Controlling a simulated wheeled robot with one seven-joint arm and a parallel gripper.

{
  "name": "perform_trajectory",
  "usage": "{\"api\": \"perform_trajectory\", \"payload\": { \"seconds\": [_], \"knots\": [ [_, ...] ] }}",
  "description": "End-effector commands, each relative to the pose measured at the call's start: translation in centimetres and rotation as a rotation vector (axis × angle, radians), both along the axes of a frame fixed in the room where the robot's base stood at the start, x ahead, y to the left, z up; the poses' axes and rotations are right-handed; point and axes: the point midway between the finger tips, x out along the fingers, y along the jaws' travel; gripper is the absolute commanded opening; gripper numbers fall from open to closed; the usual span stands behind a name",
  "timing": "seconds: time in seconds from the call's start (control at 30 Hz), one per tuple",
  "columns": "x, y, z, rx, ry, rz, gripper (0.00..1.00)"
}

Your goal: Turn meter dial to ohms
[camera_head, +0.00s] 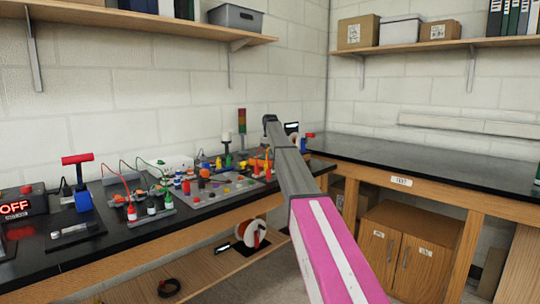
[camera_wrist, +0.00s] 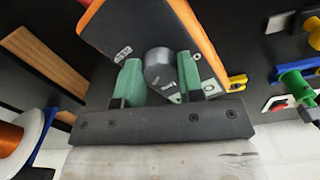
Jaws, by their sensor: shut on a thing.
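The meter shows in the wrist view as a dark body (camera_wrist: 178,20) with an orange edge, tilted across the top middle. Its grey round dial (camera_wrist: 157,65) lies between the green fingers of my gripper (camera_wrist: 159,79). The fingers are shut on the dial, one on each side. The dial's pointer and the range markings cannot be read; fingers and the dial cover part of the face. In the head view my arm reaches over the back right of the cluttered bench, and it hides the gripper and the dial.
A black bench (camera_head: 95,222) carries a grey panel (camera_head: 215,190) of coloured parts left of my arm. A red-handled blue device (camera_head: 82,195) and an OFF sign (camera_head: 15,207) stand further left. An orange wire spool (camera_wrist: 15,130) is at the wrist view's left. The right bench (camera_head: 430,160) is mostly clear.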

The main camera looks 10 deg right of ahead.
Motion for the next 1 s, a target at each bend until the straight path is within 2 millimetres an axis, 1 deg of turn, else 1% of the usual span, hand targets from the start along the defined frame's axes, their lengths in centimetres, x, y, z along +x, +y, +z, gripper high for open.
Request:
{"api": "perform_trajectory", "payload": {
  "seconds": [0.1, 0.33, 0.8, 0.83, 0.9, 1.0],
  "knots": [
    [0.03, 0.01, 0.06, 0.000, -0.001, 0.052, 0.11],
    [0.03, 0.00, 0.05, 0.000, -0.001, 0.109, 0.11],
    [0.03, 0.01, 0.06, 0.000, -0.001, 0.120, 0.11],
    [0.03, 0.01, 0.06, 0.000, -0.001, 0.120, 0.41],
    [0.03, 0.01, 0.05, 0.000, -0.001, 0.119, 0.61],
    [0.03, 0.01, 0.04, 0.000, -0.001, 0.119, 0.61]
  ]
}}
